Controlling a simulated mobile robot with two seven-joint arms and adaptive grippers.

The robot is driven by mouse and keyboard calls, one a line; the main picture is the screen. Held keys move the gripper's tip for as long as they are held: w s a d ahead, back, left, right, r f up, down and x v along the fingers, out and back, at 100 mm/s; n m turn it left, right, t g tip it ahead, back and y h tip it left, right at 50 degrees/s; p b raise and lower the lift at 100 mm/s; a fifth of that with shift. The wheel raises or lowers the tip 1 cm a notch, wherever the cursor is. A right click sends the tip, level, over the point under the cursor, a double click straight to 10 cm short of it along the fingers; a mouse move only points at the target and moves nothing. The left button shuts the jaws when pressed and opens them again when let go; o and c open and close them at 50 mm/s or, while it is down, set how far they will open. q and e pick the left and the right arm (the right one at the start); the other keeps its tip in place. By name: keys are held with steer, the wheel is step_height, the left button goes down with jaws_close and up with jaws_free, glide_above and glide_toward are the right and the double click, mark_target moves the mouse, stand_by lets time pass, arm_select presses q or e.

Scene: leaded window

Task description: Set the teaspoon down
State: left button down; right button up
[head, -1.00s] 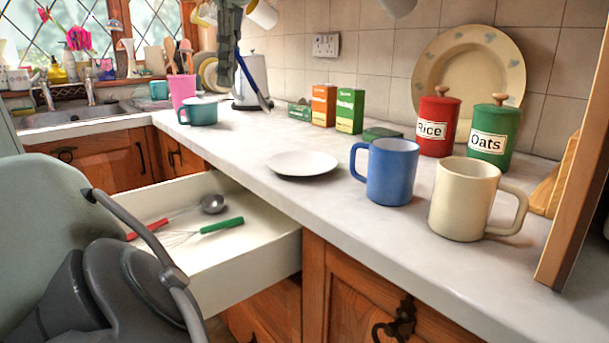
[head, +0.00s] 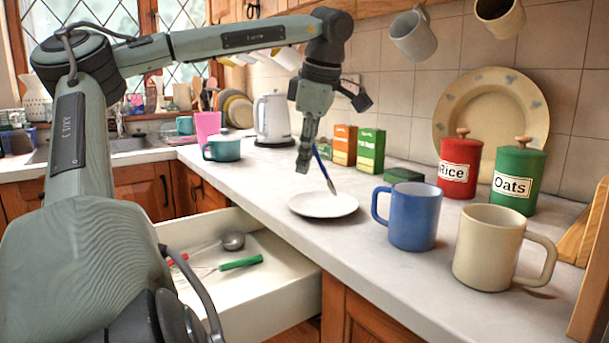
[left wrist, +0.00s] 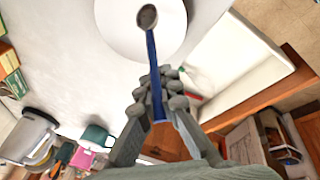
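The teaspoon has a blue handle (head: 321,164) and a grey metal bowl, which shows in the left wrist view (left wrist: 147,17). My left gripper (head: 304,160) is shut on the handle and points down above the worktop. The spoon hangs tilted, bowl down, over the white plate (head: 312,207). The plate also shows in the left wrist view (left wrist: 112,30), behind the spoon's bowl. I cannot tell whether the bowl touches the plate. My right gripper is not in view.
A blue mug (head: 415,225) and a cream mug (head: 487,255) stand right of the plate. Green and orange boxes (head: 371,150) and a kettle (head: 272,118) stand behind. Below the worktop, an open drawer (head: 285,285) holds a ladle (head: 233,241) and a green-handled whisk (head: 241,263).

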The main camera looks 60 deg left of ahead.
arm_select(q)
step_height(320, 180, down, 3)
steer(key=shift+r, duration=0.1)
steer(key=shift+f, duration=0.35)
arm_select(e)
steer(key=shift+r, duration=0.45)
arm_select(q)
steer(key=shift+f, duration=0.1)
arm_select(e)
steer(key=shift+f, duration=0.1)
arm_select(q)
steer(key=c, duration=2)
jaws_free()
steer(key=shift+o, duration=1.3)
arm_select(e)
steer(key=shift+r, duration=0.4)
